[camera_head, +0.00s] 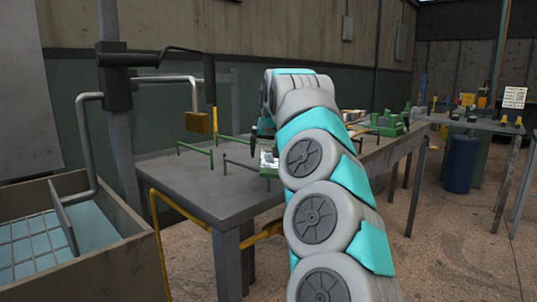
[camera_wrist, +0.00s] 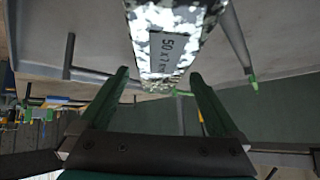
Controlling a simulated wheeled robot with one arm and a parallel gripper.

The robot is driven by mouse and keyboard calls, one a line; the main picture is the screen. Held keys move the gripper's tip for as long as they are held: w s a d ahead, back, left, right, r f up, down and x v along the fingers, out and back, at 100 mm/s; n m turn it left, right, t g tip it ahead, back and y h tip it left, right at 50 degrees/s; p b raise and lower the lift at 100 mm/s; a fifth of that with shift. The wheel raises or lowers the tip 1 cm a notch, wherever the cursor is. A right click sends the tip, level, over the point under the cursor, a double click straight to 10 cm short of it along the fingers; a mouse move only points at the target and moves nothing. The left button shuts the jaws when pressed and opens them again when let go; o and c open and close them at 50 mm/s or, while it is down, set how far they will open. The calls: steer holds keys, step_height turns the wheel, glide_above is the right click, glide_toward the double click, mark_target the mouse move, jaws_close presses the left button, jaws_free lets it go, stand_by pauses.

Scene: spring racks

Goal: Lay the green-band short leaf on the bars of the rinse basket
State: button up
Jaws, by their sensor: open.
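A mottled grey-white leaf (camera_wrist: 185,20) with a dark label reading about "50 x 7" hangs into the top of the wrist view. Some green shows at its near end, but I cannot tell whether it is a band. My gripper (camera_wrist: 159,74) is open, its two green fingers on either side of the leaf's near end; I cannot tell whether they touch it. In the head view a bright mottled piece (camera_head: 268,158) shows beside my arm above the table; most of my gripper is hidden there. The rinse basket (camera_head: 36,238), with pale bars over blue, is at the lower left.
The grey table (camera_head: 190,190) carries low rack rods, some green-topped. A post with bent pipes (camera_head: 88,140) stands between basket and table. A blue barrel (camera_head: 461,164) and another table are far right.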

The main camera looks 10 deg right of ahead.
jaws_close()
stand_by(0.7)
